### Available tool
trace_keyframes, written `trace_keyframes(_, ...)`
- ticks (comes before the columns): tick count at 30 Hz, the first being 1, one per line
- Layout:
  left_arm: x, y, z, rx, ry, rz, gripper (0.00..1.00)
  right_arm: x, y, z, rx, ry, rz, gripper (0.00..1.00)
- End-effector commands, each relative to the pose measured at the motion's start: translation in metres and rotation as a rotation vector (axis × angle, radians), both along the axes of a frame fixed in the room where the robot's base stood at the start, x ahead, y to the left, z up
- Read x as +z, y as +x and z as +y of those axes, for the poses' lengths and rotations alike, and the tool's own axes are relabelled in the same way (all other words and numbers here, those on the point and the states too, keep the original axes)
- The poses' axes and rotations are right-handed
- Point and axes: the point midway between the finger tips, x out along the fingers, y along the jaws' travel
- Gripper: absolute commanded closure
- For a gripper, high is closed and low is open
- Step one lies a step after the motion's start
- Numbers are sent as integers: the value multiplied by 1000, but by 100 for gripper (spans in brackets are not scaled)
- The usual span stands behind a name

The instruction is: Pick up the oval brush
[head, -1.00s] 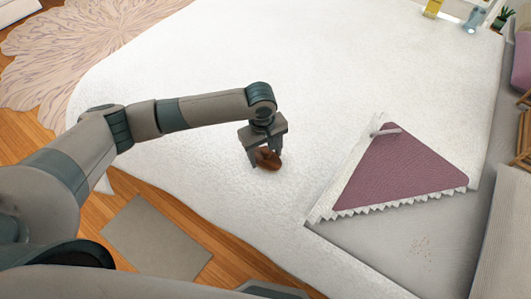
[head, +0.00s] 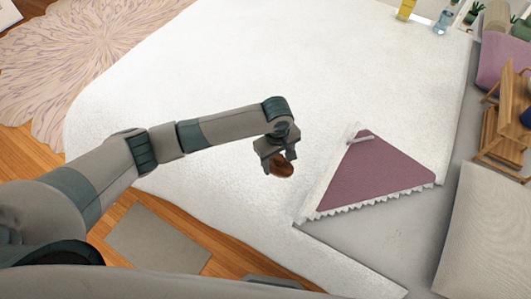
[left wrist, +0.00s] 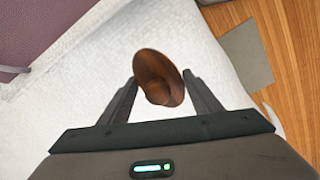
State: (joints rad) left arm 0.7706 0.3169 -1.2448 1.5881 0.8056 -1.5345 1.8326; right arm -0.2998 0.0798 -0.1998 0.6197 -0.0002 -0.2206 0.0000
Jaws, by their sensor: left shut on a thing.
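The oval brush (head: 283,167) is brown and rounded. My left gripper (head: 279,164) is shut on it and holds it over the white bedspread. In the left wrist view the brush (left wrist: 158,78) sits between the two fingertips of the left gripper (left wrist: 160,88), with its far part sticking out beyond them. The fingers hide part of its sides. My right gripper is in neither view.
The white bedspread (head: 260,60) fills the middle, with a folded-back corner showing a mauve triangle (head: 375,180). A small wooden chair-like piece (head: 505,125) stands at the right. A grey mat (head: 157,238) lies on the wooden floor at the lower left.

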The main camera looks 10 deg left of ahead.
Motion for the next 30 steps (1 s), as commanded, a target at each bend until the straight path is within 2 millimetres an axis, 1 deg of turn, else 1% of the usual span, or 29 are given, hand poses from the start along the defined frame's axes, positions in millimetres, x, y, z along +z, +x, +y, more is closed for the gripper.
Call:
trace_keyframes(1,10,-2,-8,0,-1,2,67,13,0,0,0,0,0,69)
trace_keyframes(6,19,-5,-25,0,-1,2,67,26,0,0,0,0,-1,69)
trace_keyframes(9,21,-6,-30,1,0,0,67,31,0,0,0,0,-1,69)
trace_keyframes(15,23,-7,-37,0,-1,-1,67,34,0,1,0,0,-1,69)
trace_keyframes(29,23,-7,-37,0,0,-1,67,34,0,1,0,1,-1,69)
trace_keyframes(30,23,-7,-37,0,0,-1,50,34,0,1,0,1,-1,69)
